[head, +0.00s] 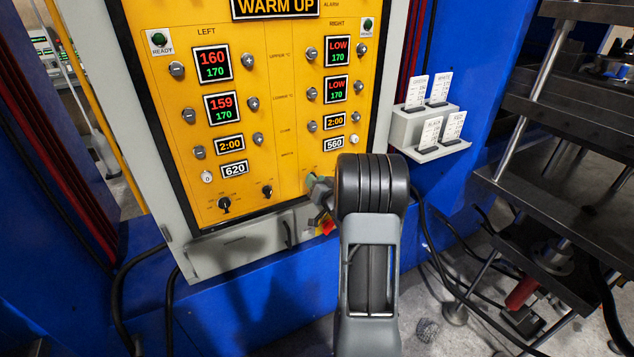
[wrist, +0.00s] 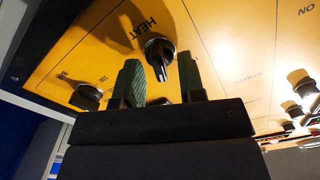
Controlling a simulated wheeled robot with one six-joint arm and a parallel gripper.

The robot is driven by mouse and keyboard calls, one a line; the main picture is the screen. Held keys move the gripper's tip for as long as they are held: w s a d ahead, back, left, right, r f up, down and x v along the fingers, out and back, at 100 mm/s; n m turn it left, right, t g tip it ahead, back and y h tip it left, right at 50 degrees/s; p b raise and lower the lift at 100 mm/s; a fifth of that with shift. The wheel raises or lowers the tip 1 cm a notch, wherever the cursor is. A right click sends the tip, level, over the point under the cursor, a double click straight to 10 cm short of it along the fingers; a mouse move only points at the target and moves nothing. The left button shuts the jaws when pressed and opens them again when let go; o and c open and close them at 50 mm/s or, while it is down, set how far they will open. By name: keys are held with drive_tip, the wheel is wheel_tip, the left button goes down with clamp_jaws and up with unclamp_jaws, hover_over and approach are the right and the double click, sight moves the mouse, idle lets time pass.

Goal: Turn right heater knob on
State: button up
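The yellow control panel (head: 285,130) has a LEFT and a RIGHT column. In the wrist view, a black heater knob (wrist: 158,50) with a lighter pointer stands under the label HEAT. My gripper (head: 314,184) is at the lower part of the RIGHT column in the head view, and it hides the knobs there. In the wrist view, my gripper (wrist: 160,72) is open, with one green-padded finger on each side of the heater knob. I cannot tell whether either finger touches it.
A second black knob (wrist: 87,95) is left of my fingers in the wrist view. Left-column knobs (head: 224,204) show in the head view. A grey card holder (head: 425,130) is right of the panel. A metal press (head: 560,110) stands at the far right.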

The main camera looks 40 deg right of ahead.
drive_tip(key=s+a+b, duration=0.1)
drive_tip(key=s+a, duration=0.1)
drive_tip(key=s, duration=1.1)
drive_tip(key=shift+s, duration=0.35)
drive_tip(key=shift+d+f, duration=0.1)
drive_tip(key=s+d+f+g+h+p, duration=0.1)
drive_tip(key=s+d+f+g+h, duration=0.15)
drive_tip(key=s+f+g, duration=0.65)
drive_tip(key=a+r+n+g+y+p, duration=0.1)
drive_tip(key=a+r+n+p, duration=0.1)
drive_tip(key=a+r, duration=0.4)
drive_tip(key=s+a+r+n+g+y+p, duration=0.1)
drive_tip(key=a+r, duration=0.5)
drive_tip(key=a, duration=0.6)
drive_tip(key=s+a+r+n+g+y+p, duration=0.1)
drive_tip(key=a+r+n+g+y+p, duration=0.1)
drive_tip(key=a+r, duration=0.4)
drive_tip(key=a+n+g+y, duration=0.1)
drive_tip(key=a, duration=0.2)
drive_tip(key=shift+a+r+p, duration=0.3)
drive_tip(key=shift+a+p, duration=0.05)
drive_tip(key=shift+a, duration=0.05)
